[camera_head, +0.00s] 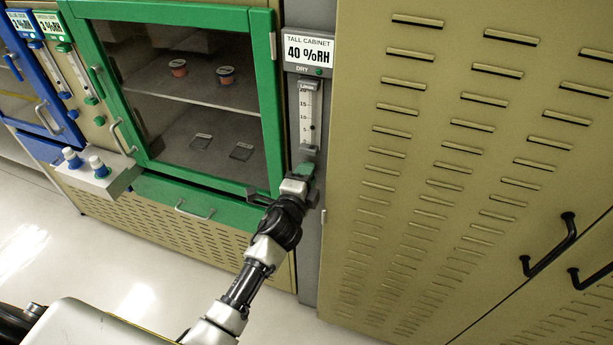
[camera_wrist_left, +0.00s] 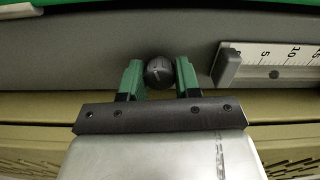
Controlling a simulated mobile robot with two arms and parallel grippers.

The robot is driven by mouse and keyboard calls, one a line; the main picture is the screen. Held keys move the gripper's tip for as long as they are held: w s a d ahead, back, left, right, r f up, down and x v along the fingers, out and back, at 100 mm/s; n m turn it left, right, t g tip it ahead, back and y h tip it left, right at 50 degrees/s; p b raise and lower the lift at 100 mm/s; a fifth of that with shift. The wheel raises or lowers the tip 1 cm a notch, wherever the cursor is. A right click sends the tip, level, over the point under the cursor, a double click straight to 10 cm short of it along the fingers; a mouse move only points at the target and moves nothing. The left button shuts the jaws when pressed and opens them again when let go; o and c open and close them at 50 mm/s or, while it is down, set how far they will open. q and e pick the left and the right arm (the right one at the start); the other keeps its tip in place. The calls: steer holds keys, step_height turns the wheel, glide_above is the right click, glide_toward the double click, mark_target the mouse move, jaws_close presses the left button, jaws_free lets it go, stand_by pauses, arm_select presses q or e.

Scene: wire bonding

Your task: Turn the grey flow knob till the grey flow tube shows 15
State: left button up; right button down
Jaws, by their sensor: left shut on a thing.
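The grey flow knob (camera_wrist_left: 159,71) is a dark round knob on the grey panel, seen in the left wrist view. My left gripper (camera_wrist_left: 159,80) has its green fingers on either side of it, shut on it. In the head view my left gripper (camera_head: 305,172) is at the panel just below the grey flow tube and hides the knob. The grey flow tube (camera_head: 308,115) has a white scale under the "TALL CABINET 40 %RH" label. Its dark float appears a little above 5. The tube's lower end (camera_wrist_left: 270,66) also shows in the wrist view. My right gripper is not in view.
A green-framed glass cabinet (camera_head: 150,181) stands left of the panel, with small items on its shelves. A louvred tan cabinet (camera_head: 350,200) stands close on the right, with black handles (camera_head: 548,252). A small ledge (camera_head: 112,184) with two blue-and-white knobs juts out at left.

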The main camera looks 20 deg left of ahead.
arm_select(q)
steer(key=n, duration=0.4)
steer(key=shift+n, duration=0.3)
steer(key=n, duration=0.4)
steer(key=shift+n+p, duration=0.3)
steer(key=shift+p, duration=0.05)
steer(key=n+p, duration=0.1)
steer(key=n, duration=0.4)
steer(key=n+p, duration=0.1)
steer(key=n, duration=0.5)
steer(key=shift+f, duration=0.1)
steer(key=o, duration=0.9)
steer(key=shift+o, duration=0.2)
steer(key=s+b, duration=0.1)
steer(key=s, duration=1)
steer(key=shift+a, duration=0.2)
